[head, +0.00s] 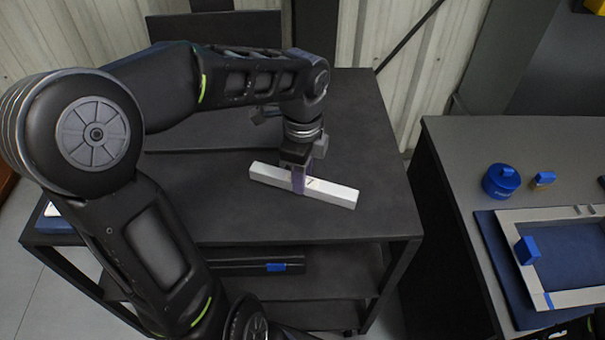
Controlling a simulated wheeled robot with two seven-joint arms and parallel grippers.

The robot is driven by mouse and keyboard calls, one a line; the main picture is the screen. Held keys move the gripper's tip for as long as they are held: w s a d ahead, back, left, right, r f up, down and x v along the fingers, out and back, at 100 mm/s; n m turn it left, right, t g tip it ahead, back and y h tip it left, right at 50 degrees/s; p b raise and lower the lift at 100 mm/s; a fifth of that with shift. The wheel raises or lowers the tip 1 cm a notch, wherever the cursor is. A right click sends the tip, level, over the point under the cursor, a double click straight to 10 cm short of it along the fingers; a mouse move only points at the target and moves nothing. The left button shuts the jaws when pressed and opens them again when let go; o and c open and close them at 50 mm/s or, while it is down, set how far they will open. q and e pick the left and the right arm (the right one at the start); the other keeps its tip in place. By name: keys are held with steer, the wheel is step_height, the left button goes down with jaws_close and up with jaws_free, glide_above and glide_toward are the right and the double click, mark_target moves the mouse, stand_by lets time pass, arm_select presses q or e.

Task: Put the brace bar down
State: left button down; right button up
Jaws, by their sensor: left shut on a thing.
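The brace bar (331,192) is a long white square bar, lying level and slanting down to the right in the head view. My left gripper (299,182) comes from above and is shut around the middle of the bar. The bar is over the top of the dark cart (245,221), close to its surface; I cannot tell whether it touches.
The cart top is clear around the bar. A lower shelf holds a black case (240,265) with a blue latch. To the right, past a gap, a grey bench (450,150) carries a blue round container (501,182), a small blue-topped piece (543,180) and a white frame (520,216) on a blue mat.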

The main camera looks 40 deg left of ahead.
arm_select(q)
steer(key=c, duration=1.6)
jaws_free()
steer(key=shift+f, duration=0.15)
steer(key=o, duration=0.5)
steer(key=shift+r, duration=0.25)
step_height(320, 180, up, 12)
steer(key=shift+p, duration=0.8)
